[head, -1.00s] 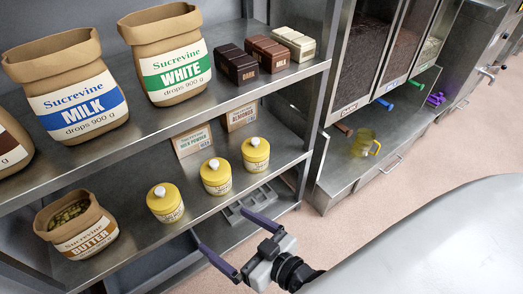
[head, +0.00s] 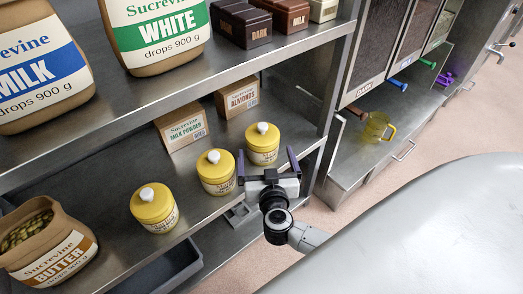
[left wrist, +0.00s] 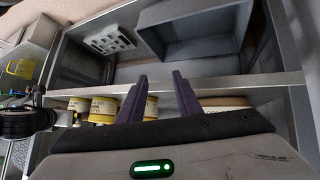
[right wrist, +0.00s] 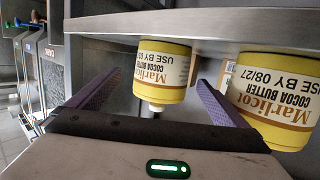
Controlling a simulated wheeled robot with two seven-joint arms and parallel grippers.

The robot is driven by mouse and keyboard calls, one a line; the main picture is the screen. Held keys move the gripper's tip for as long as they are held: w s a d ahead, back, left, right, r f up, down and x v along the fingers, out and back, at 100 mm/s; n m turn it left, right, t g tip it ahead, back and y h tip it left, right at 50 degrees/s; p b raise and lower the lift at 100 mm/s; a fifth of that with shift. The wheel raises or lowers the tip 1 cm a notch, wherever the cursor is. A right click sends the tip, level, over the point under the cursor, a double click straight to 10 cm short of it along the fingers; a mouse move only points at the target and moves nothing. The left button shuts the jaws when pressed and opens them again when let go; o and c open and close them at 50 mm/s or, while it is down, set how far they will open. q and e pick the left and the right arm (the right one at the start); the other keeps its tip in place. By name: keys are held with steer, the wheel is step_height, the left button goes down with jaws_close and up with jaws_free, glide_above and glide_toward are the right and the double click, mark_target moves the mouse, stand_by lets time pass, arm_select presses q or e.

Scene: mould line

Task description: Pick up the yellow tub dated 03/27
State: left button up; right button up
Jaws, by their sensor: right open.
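Three yellow tubs with white knobs stand in a row on the lower shelf: a left one (head: 154,207), a middle one (head: 215,173) and a right one (head: 262,145). My right gripper (head: 266,165) is open in front of the right tub. In the right wrist view, upside down, this tub (right wrist: 162,72) shows between the open fingers, apart from them. Its cocoa butter label reads "USE BY 0", the rest turned away. The neighbouring tub (right wrist: 275,105) reads "USE BY 08/27". The left tub's date is too small to read. My left gripper (left wrist: 160,76) is open and empty.
A butter sack (head: 45,245) stands left of the tubs. Milk powder (head: 182,128) and almonds (head: 238,97) boxes stand behind them. The upper shelf (head: 170,85) overhangs with sacks and chocolate blocks. A yellow jug (head: 375,127) stands on the counter at right.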

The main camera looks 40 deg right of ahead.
steer(key=shift+w+d+f, duration=0.1)
steer(key=shift+w+d, duration=0.1)
steer(key=shift+w, duration=0.2)
steer(key=b+x, duration=0.3)
steer(key=x, duration=0.2)
steer(key=shift+a+f, duration=0.1)
steer(key=shift+a, duration=0.05)
steer(key=shift+w, duration=0.25)
arm_select(q)
steer(key=shift+w+d+f+m+g, duration=0.2)
steer(key=shift+d+f+m+g, duration=0.15)
steer(key=shift+d+f, duration=0.2)
steer(key=shift+w+d+f+m+g, duration=0.25)
steer(key=shift+d+f+g, duration=0.15)
steer(key=shift+f, duration=0.2)
arm_select(e)
steer(key=c, duration=1.5)
